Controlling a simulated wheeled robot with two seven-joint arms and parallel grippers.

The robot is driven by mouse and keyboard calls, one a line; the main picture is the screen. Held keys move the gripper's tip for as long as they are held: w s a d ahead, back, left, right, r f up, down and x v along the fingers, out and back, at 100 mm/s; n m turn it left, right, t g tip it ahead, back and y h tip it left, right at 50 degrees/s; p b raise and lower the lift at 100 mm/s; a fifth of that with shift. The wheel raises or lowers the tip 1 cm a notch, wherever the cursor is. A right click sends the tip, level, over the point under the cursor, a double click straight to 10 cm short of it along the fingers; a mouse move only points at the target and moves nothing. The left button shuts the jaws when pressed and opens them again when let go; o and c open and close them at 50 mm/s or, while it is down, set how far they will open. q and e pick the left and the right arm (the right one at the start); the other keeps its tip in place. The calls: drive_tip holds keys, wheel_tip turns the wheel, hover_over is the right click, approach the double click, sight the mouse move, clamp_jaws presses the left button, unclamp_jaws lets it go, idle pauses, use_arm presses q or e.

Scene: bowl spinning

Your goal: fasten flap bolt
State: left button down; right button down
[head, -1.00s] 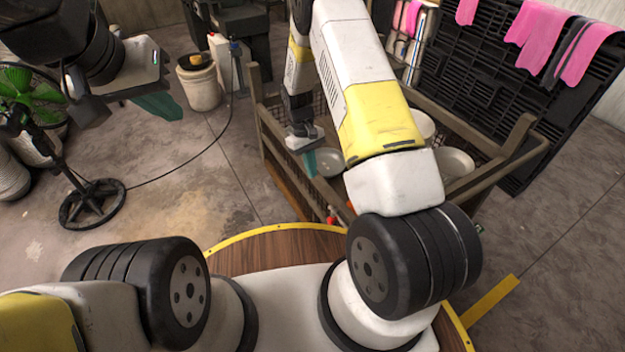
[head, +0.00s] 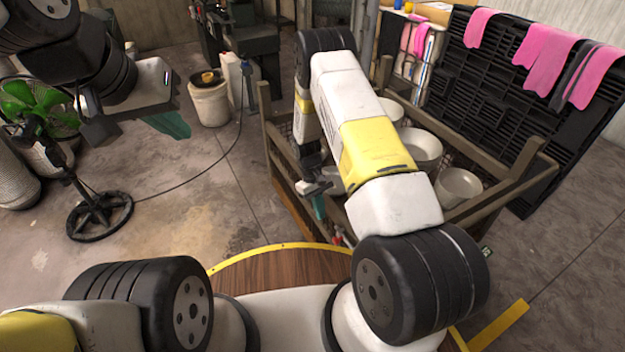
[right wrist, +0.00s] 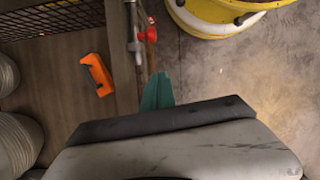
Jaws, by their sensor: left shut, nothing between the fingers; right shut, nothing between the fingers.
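The flap bolt (right wrist: 137,45) shows in the right wrist view as a thin metal rod with a red knob, mounted along the edge of a wooden panel. In the head view, a small red part (head: 337,239) shows at the crate's near side. My right gripper (head: 318,206) is beside the crate's near left side, pointing down. Its teal fingers (right wrist: 158,90) are shut and empty, just below the red knob in the right wrist view; I cannot tell whether they touch anything. My left gripper (head: 170,124) is shut and empty, in the air at the left, far from the crate.
The wooden crate (head: 510,180) with mesh sides holds several pale bowls (head: 458,186). An orange handle-like piece (right wrist: 97,75) is on the panel. A green fan (head: 40,105) and a white bucket (head: 210,103) stand left on open floor. A black rack (head: 480,95) stands behind.

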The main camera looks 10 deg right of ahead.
sight(336, 239)
drive_tip(key=s+d+f, duration=0.2)
drive_tip(key=s+f, duration=0.2)
drive_tip(key=shift+s+d+f, duration=0.25)
drive_tip(key=shift+s, duration=0.05)
drive_tip(key=shift+s, duration=0.1)
drive_tip(key=shift+s+d, duration=0.25)
drive_tip(key=shift+s, duration=0.4)
drive_tip(key=shift+s+d, duration=0.2)
drive_tip(key=shift+s, duration=0.5)
drive_tip(key=shift+s+d, duration=0.25)
drive_tip(key=shift+s, duration=0.4)
